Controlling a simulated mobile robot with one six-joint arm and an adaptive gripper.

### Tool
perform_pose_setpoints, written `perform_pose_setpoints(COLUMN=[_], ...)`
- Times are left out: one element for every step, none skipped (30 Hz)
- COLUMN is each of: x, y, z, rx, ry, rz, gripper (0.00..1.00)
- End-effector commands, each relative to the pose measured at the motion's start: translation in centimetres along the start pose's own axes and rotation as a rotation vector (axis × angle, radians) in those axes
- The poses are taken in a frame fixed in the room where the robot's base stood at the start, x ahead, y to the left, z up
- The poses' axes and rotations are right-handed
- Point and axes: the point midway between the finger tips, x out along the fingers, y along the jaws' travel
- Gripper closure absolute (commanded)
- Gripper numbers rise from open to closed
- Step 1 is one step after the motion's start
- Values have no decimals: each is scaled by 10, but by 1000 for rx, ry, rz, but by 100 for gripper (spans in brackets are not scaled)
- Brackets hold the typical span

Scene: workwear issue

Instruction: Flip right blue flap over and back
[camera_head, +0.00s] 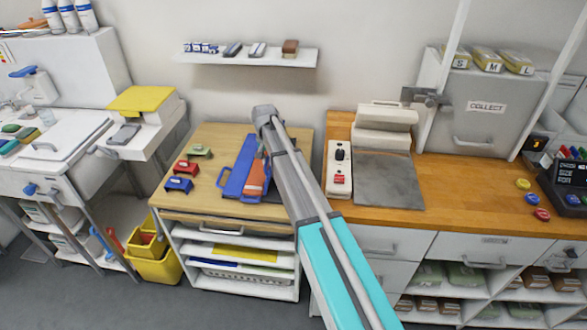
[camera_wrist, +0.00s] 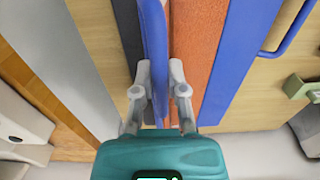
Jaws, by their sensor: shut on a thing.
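My gripper (camera_wrist: 161,75) is shut on a blue flap (camera_wrist: 153,30) in the wrist view. The flap shows nearly edge-on, standing up between the fingers. To its right lie an orange-brown panel (camera_wrist: 198,45) and another wide blue strip (camera_wrist: 243,50). In the head view the blue piece with a handle (camera_head: 238,167) and the orange panel (camera_head: 254,182) lie on the wooden worktop (camera_head: 206,150). My arm hides the right part of them and the gripper there.
A white box with buttons (camera_head: 339,170) and a grey mat (camera_head: 388,180) lie to the right. A shelf (camera_head: 250,58) hangs above.

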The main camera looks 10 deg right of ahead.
Motion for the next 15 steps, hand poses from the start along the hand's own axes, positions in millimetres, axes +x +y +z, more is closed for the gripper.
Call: perform_pose_setpoints(x=[-1,-2,-2,-2,-2,-2,-2,-2,-2,-2,-1,-1,-1,-1,-1], y=[-4,-6,-7,-8,-8,-9,-9,-9,-8,-8,-8,-8,-8,-9,-10], z=[-2,-1,-1,-1,-1,-1,-1,0,0,0,0,0,0,0,0], rx=[-1,0,0,0,0,0,0,0,0,0,0,0,0,0,0], ry=[2,1,1,1,1,1,1,1,1,1,1,1,1,1,0], rz=[0,0,0,0,0,-1,-1,0,0,-1,0,0,0,0,0], gripper=[100,100,100,100,100,100,100,100,100,100,100,100,100,100,100])
